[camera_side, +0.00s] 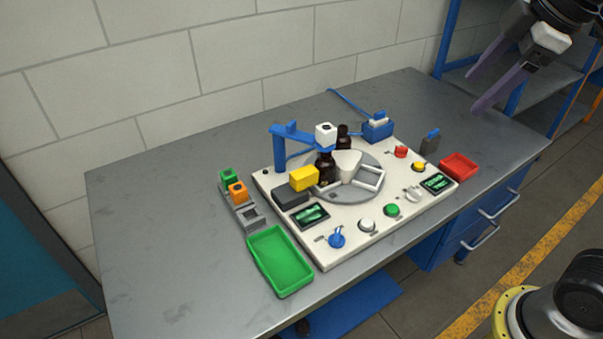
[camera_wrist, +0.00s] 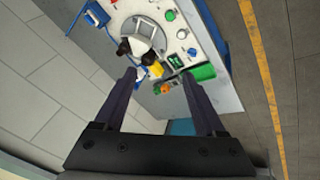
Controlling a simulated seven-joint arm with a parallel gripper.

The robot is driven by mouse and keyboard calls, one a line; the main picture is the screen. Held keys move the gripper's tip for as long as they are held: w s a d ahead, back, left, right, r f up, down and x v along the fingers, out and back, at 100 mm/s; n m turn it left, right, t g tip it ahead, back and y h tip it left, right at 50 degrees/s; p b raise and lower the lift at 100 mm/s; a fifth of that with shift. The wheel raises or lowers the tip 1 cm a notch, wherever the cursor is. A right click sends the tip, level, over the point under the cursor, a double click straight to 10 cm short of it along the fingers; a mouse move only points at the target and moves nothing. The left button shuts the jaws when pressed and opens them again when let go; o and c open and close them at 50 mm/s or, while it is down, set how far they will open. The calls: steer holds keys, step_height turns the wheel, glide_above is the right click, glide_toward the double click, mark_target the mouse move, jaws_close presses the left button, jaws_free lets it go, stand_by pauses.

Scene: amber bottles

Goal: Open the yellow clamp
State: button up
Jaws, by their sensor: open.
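The yellow clamp (camera_side: 303,178) is a yellow block beside an amber bottle (camera_side: 325,168) on the white panel (camera_side: 350,238). A black block (camera_side: 290,196) sits just below it in the side view. The clamp also shows as a small yellow patch (camera_wrist: 155,70) in the wrist view. I cannot tell its exact opening state. My gripper (camera_side: 476,92) is open and empty, high at the upper right of the side view, well away from the clamp. In the wrist view its two dark fingers (camera_wrist: 158,77) are spread wide, with the panel far beyond them.
A blue arm with a white head (camera_side: 326,131) stands over the bottle by the grey turntable (camera_side: 362,196). A green tray (camera_side: 280,262), an orange block (camera_side: 238,190) and a red tray (camera_side: 460,167) flank the panel. The table's left side (camera_side: 160,230) is clear.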

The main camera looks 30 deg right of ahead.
steer(key=w+a+r+n+g, duration=0.1)
steer(key=w+a+n, duration=0.25)
steer(key=w, duration=0.75)
steer(key=n+g, duration=0.4)
steer(key=n, duration=0.1)
glide_above(300, 174)
step_height(300, 174, down, 20)
step_height(300, 174, down, 13)
steer(key=shift+r, duration=0.15)
jaws_close()
